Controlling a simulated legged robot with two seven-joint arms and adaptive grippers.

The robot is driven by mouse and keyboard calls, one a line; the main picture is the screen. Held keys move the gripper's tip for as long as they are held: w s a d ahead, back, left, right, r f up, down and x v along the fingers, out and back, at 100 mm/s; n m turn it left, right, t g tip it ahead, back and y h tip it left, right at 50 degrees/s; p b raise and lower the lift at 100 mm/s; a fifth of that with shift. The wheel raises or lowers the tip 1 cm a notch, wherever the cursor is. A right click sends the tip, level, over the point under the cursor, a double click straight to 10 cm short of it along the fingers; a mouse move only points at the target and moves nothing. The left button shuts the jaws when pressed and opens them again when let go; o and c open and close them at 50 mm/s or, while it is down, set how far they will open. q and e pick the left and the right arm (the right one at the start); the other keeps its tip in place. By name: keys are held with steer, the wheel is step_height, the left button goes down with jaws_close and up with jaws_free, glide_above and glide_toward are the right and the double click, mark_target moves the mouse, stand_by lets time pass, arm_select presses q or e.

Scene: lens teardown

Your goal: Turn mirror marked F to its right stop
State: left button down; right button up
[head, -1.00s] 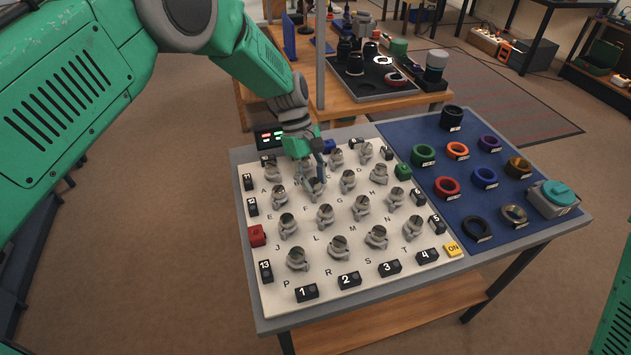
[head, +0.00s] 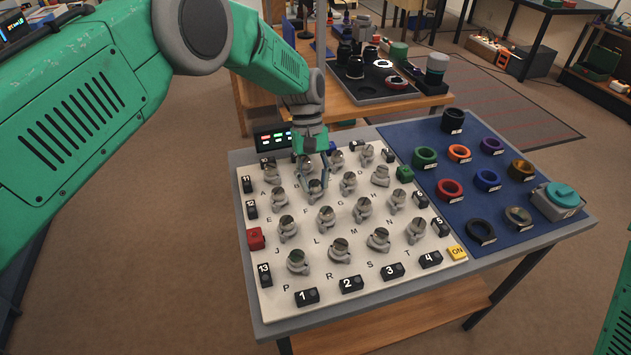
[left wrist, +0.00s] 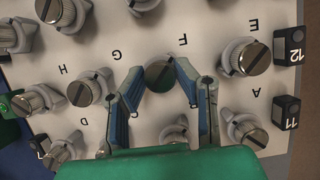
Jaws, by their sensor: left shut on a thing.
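The mirror marked F (head: 317,194) is a small grey mount with a round, slotted top on the white board (head: 285,278). In the left wrist view the mirror (left wrist: 160,76) lies between the fingertips, with the letter F printed beside it, upside down. My left gripper (head: 315,183) reaches down over the board from the far side. In the left wrist view its two blue-lined fingers (left wrist: 162,70) are shut on the mirror's sides. The fingers partly hide the mirror in the head view. My right gripper is out of view.
Similar mirrors stand close around, such as the one by E (left wrist: 245,58) and the one by G (left wrist: 90,87). Numbered black blocks (head: 307,296) line the board's edges. A red block (head: 255,238) is at left. A blue mat (head: 455,215) with coloured rings lies to the right.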

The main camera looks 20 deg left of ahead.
arm_select(q)
steer(key=shift+w+a, duration=0.1)
steer(key=shift+w, duration=0.1)
steer(key=c, duration=1.3)
jaws_free()
steer(key=shift+o, duration=0.2)
steer(key=shift+w, duration=0.1)
steer(key=shift+r, duration=0.1)
steer(key=shift+a+r, duration=0.1)
steer(key=shift+r, duration=0.25)
steer(key=v, duration=1.1)
steer(key=shift+w, duration=0.25)
steer(key=shift+a+f, duration=0.1)
